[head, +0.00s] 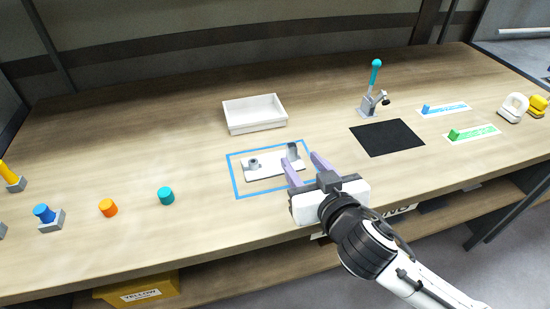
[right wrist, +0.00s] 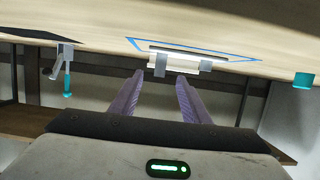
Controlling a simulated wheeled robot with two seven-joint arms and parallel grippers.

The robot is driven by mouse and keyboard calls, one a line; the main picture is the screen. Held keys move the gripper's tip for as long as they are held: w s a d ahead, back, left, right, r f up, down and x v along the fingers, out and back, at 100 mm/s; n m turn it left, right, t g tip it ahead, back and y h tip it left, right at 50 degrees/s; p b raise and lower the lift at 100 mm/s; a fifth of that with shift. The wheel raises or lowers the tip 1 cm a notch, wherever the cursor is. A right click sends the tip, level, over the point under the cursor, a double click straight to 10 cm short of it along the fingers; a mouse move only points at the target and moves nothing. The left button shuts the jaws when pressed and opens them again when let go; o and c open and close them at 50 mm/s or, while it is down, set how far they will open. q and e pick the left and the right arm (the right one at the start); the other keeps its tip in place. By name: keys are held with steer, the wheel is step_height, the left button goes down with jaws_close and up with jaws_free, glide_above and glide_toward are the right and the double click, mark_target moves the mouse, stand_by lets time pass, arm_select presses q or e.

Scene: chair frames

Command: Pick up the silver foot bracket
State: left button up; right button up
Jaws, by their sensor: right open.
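The silver foot bracket (head: 293,152) stands upright at the right end of a flat white plate (head: 272,166), inside a blue outlined rectangle on the bench. In the right wrist view the bracket (right wrist: 160,66) shows as a small grey block beyond and between the fingertips. My right gripper (head: 307,166) is open and empty, its two purple fingers (right wrist: 160,76) pointing at the bracket from the near side. The fingers look apart from the bracket; contact cannot be told exactly. My left gripper is not in view.
A grey round fitting (head: 254,163) sits on the plate's left end. A white tray (head: 258,126) stands behind. A teal-handled clamp (head: 374,88) and black mat (head: 387,138) are to the right.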

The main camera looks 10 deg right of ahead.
mark_target(294, 152)
steer(key=shift+x, duration=2.75)
jaws_close()
